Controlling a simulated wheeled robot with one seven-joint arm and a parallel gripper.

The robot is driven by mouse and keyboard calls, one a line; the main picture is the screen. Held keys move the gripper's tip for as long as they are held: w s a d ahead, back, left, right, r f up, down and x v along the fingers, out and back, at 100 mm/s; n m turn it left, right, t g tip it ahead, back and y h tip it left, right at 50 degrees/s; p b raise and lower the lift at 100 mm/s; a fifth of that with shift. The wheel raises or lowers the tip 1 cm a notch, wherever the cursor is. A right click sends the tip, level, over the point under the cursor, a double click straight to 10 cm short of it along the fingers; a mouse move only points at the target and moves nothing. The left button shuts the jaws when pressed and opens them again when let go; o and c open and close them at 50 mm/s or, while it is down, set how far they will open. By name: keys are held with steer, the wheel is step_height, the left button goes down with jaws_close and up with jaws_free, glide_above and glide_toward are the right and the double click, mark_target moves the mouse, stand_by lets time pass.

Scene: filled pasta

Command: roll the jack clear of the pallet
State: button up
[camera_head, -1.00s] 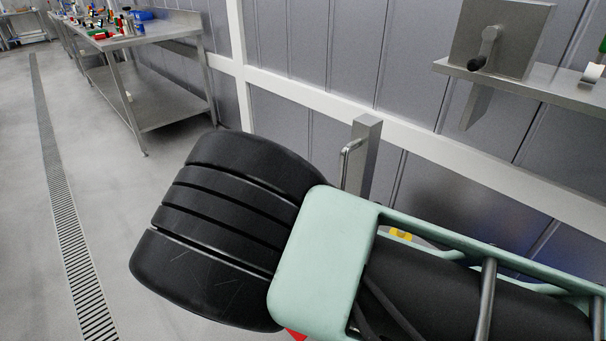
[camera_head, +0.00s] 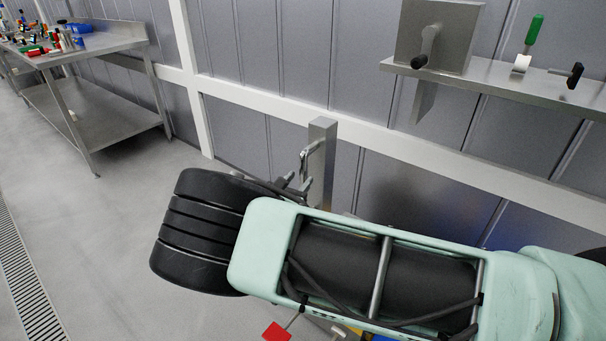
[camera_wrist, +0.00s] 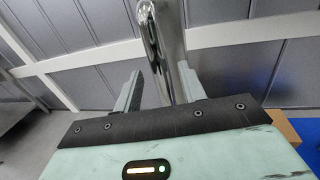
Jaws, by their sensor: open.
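A steel post (camera_head: 322,160) with a looped metal handle (camera_head: 305,158) stands near the wall in the head view; it appears to be the jack's upright. My gripper (camera_head: 298,183) is open beside the handle, partly hidden behind my arm. In the wrist view my gripper (camera_wrist: 160,80) has its two fingers apart. The shiny handle (camera_wrist: 152,40) runs up between or just beyond them, with the post (camera_wrist: 174,40) behind it; I cannot tell whether they touch. The jack's lower part and the pallet cannot be made out.
A steel workbench (camera_head: 95,115) with bottles and small items stands at the back left. A wall shelf (camera_head: 500,85) at the upper right holds a plate with a crank and small tools. A red piece (camera_head: 277,332) shows at the bottom. Floor at the left is clear, with a drain grate (camera_head: 25,285).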

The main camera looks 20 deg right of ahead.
mark_target(301, 177)
steer(key=shift+x, duration=1.7)
jaws_close()
